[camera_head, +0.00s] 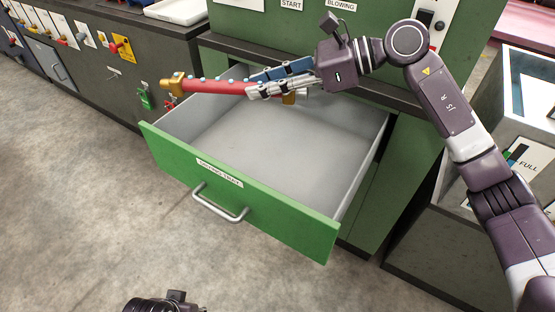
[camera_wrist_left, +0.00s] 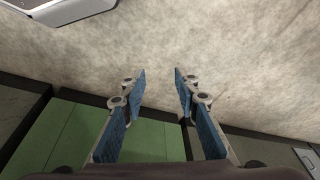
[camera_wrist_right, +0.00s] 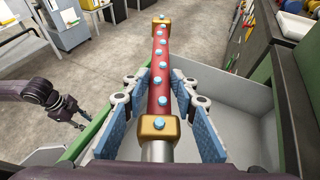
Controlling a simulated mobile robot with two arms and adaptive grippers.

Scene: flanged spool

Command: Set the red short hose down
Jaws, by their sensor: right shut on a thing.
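The red short hose (camera_head: 215,87) has brass ends and light-blue studs along its length. In the head view it lies roughly level above the back left of the open green drawer (camera_head: 280,148). My right gripper (camera_head: 262,84) is shut on the hose and holds it over the drawer's left wall. In the right wrist view the hose (camera_wrist_right: 160,65) runs away from me between the fingers, with a brass end near the palm. My left gripper (camera_wrist_left: 159,75) is open and empty in the left wrist view, above the floor; its fingers are out of the head view.
The drawer floor is grey, bare and empty. A green machine front (camera_head: 270,30) stands behind it. A dark bench (camera_head: 110,70) with several knobs and tags is at the left. A grey box marked FULL (camera_head: 520,155) is at the right. The floor in front is clear.

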